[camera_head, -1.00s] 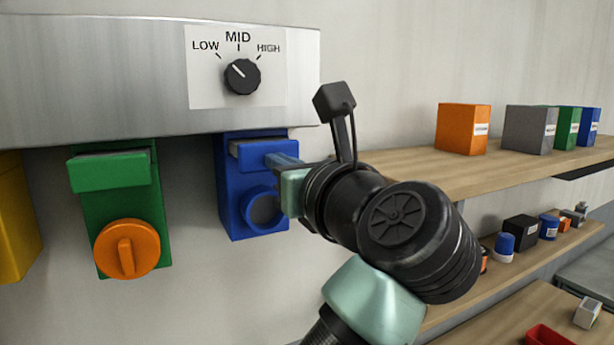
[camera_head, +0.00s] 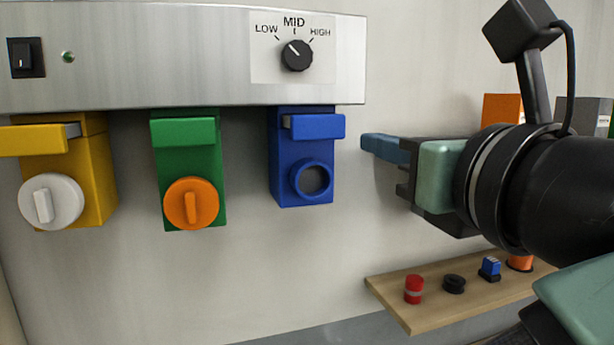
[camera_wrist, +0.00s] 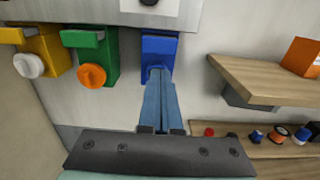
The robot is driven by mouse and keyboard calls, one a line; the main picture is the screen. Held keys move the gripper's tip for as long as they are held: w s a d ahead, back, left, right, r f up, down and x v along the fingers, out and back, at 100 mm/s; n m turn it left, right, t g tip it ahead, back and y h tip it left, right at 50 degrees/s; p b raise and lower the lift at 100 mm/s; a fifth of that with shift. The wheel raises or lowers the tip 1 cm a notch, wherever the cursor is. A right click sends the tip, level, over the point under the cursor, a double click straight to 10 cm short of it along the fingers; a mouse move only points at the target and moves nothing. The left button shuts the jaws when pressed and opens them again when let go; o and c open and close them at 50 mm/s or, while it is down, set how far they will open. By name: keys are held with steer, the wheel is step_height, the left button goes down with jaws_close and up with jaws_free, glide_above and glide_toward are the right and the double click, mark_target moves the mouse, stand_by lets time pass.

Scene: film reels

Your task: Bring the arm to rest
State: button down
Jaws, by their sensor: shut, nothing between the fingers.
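My gripper (camera_head: 370,143) is at the right in the head view, its blue fingers together and pointing left. Nothing is between them. The fingers also show in the wrist view (camera_wrist: 161,82), lying in front of the lower part of a blue unit (camera_wrist: 160,47). In the head view the blue unit (camera_head: 286,165) hangs under a metal panel, with a round dark opening in its lower front. A clear gap of wall shows between it and my fingertips.
The metal panel (camera_head: 150,60) carries a dial (camera_head: 298,55) pointing left of MID. A green unit (camera_head: 205,170) with an orange knob and a yellow unit (camera_head: 95,175) with a white knob hang beneath it. A low shelf (camera_head: 430,315) with small items lies below my arm.

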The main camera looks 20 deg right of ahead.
steer(key=s+a+n+t+b, duration=0.2)
steer(key=a+n, duration=0.3)
steer(key=n, duration=0.7)
steer(key=s+a+f+n+t+b, duration=0.1)
steer(key=s+a+n+t+b, duration=0.1)
steer(key=a+n, duration=0.4)
steer(key=s+a+n+t+b, duration=0.2)
steer(key=a+n+t, duration=0.3)
steer(key=n, duration=1.2)
steer(key=shift+s+a+f+n+h+b, duration=0.15)
steer(key=shift+a+f+n+h+b, duration=0.25)
steer(key=shift+b, duration=0.4)
